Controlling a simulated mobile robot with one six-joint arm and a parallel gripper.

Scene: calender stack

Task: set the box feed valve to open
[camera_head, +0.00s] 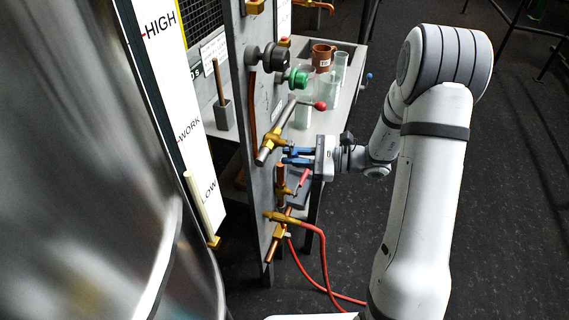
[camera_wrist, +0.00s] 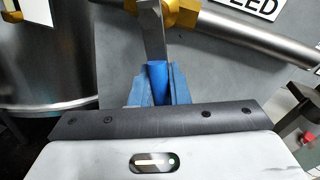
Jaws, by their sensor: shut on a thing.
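My gripper (camera_head: 290,155) has blue fingers and reaches in from the right to the upright grey panel. The lever rises from the fingers to a brass valve body (camera_wrist: 183,14) at the top. A brass valve (camera_head: 281,144) shows just beside the fingers in the head view.
A lever with a red knob (camera_head: 320,105) juts out above my gripper. A lower valve with a red handle (camera_head: 304,178) and a red hose (camera_head: 323,262) are below. A large steel tank (camera_head: 80,180) fills the left. A bench with beakers (camera_head: 341,68) stands behind.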

